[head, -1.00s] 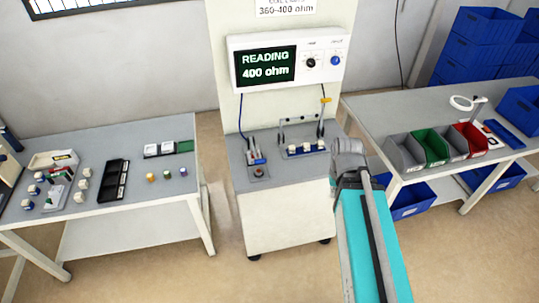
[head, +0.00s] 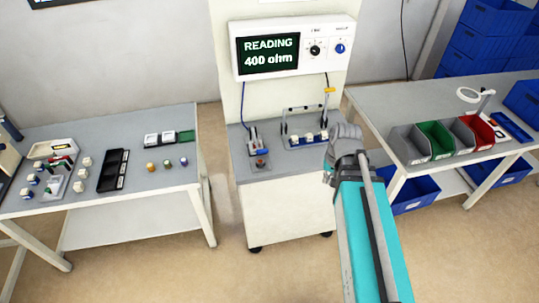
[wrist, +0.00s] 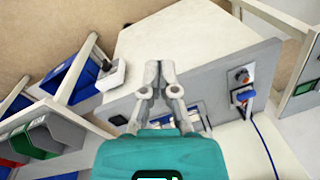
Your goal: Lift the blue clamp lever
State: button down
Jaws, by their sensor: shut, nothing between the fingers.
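The blue clamp lever (head: 263,150) sits in a small fixture at the left of the grey-topped test stand (head: 275,170), below the meter. It is small in the head view. Its blue part also shows in the wrist view (wrist: 243,97), at the right. My gripper (wrist: 160,68) has its fingers together and empty. It is apart from the lever. In the head view my gripper is at the right of the stand, to the right of the lever, and my arm hides part of the stand's right edge.
A meter (head: 292,47) reads 400 ohm above the stand. A fixture with white knobs (head: 308,138) and a wire handle stands between the lever and my gripper. A table with small parts (head: 150,195) is at left; bins (head: 436,140) stand on the right table.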

jog(key=w+a+f+m+y+b, duration=0.4)
jog(key=w+a+f+y+b, duration=0.25)
jog(key=w+f+b, duration=0.4)
jog(key=m+g+y+b, duration=0.1)
jog(key=m+y+b, duration=0.4)
jog(key=b, duration=0.8)
send_near(268, 158)
jog(key=shift+s+d+r+n+y, duration=0.2)
jog(key=shift+r+y, duration=0.1)
jog(key=shift+r, duration=0.1)
jog(key=shift+s+d+r+n+y, duration=0.15)
jog(key=shift+d+r+y, duration=0.1)
jog(key=shift+r, duration=0.15)
jog(key=shift+w+r+y+b, duration=0.2)
jog(key=shift+w+y+b, duration=0.3)
jog(key=shift+w, duration=0.2)
jog(key=shift+a, duration=0.2)
jog(key=shift+b+x, duration=1.3)
jog(key=shift+x, duration=3.6)
jog(key=shift+s, duration=0.1)
